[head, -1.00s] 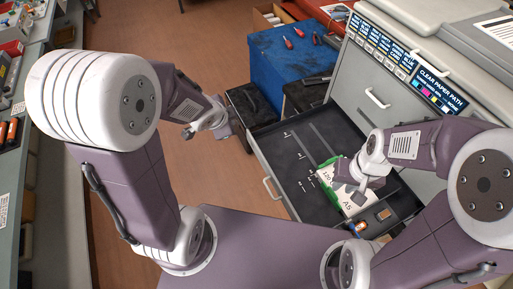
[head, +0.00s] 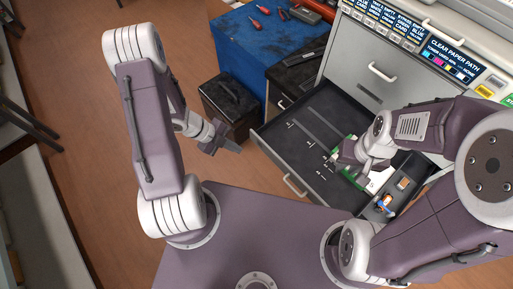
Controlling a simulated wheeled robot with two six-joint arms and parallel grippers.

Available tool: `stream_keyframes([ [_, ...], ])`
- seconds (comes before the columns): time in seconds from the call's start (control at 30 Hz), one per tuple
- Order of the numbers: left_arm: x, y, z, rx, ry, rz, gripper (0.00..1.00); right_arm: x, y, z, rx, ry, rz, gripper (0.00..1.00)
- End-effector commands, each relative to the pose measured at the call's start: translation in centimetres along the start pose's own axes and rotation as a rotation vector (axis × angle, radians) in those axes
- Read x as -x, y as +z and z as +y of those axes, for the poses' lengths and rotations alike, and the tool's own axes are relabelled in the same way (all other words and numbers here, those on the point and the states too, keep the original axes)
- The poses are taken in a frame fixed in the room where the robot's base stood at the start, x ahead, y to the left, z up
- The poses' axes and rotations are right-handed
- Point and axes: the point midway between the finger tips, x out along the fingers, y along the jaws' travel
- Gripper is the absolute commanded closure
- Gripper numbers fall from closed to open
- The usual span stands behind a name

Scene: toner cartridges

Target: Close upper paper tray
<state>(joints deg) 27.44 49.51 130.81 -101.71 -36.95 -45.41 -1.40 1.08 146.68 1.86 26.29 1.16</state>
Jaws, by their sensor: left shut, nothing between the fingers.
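The open paper tray (head: 291,148) is a dark drawer pulled out from the grey printer (head: 350,75), with a pale handle (head: 294,186) on its front edge. My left gripper (head: 229,143) is shut and empty, in the air just left of the tray's front left corner and apart from it. My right gripper (head: 372,172) is over the right part of the tray, above a white and green paper pack (head: 352,172). My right arm hides much of the pack, and I cannot tell whether its fingers are open or touch it.
A closed drawer with a handle (head: 382,72) sits above the open tray. A blue cabinet (head: 250,50) with red-handled tools stands behind. A black box (head: 229,103) is on the floor left of the tray. An orange and blue item (head: 384,204) lies in the tray's right compartment.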

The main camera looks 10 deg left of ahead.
Motion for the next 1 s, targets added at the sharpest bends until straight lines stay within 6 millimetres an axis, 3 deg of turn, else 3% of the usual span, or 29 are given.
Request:
stream_keyframes([
  [0.1, -3.0, 0.0, 0.2, -0.001, 0.004, 0.004, 1.00, -1.0, 0.1, 0.0, 0.000, 0.000, 0.000, 0.76],
  [0.33, -7.8, 0.0, 0.2, -0.002, 0.004, 0.003, 1.00, -1.6, 0.2, 0.0, 0.000, 0.000, 0.000, 0.76],
  [0.6, -9.2, -0.1, -3.2, -0.004, 0.001, -0.001, 1.00, -0.2, 0.0, 0.0, 0.000, 0.000, 0.000, 0.76],
  [1.0, -9.6, 0.0, -3.6, -0.001, 0.000, -0.001, 1.00, -0.2, 0.0, 0.0, 0.000, 0.000, 0.000, 0.76],
])
